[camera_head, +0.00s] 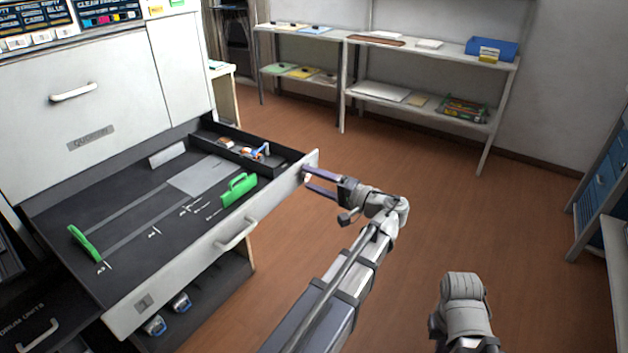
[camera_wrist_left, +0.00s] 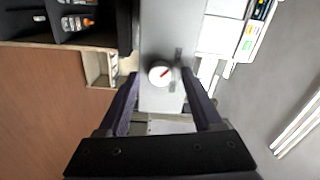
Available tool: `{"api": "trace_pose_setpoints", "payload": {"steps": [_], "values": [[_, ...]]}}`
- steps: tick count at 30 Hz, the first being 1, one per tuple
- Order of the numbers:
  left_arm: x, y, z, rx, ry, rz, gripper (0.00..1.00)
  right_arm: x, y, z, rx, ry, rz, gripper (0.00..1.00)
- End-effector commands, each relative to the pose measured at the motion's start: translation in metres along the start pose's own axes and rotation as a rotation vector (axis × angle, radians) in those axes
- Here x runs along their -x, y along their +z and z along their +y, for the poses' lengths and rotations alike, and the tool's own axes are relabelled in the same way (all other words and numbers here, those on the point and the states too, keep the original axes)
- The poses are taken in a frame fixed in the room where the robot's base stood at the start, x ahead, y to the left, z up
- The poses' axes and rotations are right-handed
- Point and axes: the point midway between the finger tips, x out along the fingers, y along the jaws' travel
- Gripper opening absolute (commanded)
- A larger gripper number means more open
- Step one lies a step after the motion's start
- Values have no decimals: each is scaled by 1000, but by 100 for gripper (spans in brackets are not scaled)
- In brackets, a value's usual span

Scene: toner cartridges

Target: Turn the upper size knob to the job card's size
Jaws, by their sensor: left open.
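The upper drawer (camera_head: 145,295) of the printer is pulled out. In the left wrist view, a round white knob (camera_wrist_left: 158,76) with a red pointer sits on a grey panel. My left gripper (camera_head: 306,179) is at the right end of the drawer front in the head view. Its fingers are open. In the left wrist view the fingertips of the gripper (camera_wrist_left: 160,84) lie on either side of the knob, with gaps; I cannot tell how deep they reach. The head view does not show the knob clearly. I cannot make out the job card. My right gripper is not in view.
The drawer holds green guides (camera_head: 239,189) and size marks. A lower drawer (camera_head: 37,335) at lower left holds drum units. Shelves (camera_head: 431,55) with trays and papers stand at the back wall. A blue cabinet (camera_head: 600,190) is at right. The brown floor between is clear.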

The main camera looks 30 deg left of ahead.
Motion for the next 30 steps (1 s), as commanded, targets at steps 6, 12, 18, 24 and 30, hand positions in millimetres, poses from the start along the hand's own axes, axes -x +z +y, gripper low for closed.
{"api": "trace_pose_setpoints", "payload": {"steps": [6, 12, 18, 24, 30], "values": [[4, -1, 0, 0, 0, 2, 66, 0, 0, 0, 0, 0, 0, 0], [34, -1, 0, 0, 0, 3, 66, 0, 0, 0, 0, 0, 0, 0], [63, -1, 0, 0, 0, 2, 66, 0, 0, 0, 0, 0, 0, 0], [77, 0, 0, 0, 0, 0, 66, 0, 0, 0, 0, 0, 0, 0], [78, 0, 0, 0, 0, 0, 66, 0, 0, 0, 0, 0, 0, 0]]}}
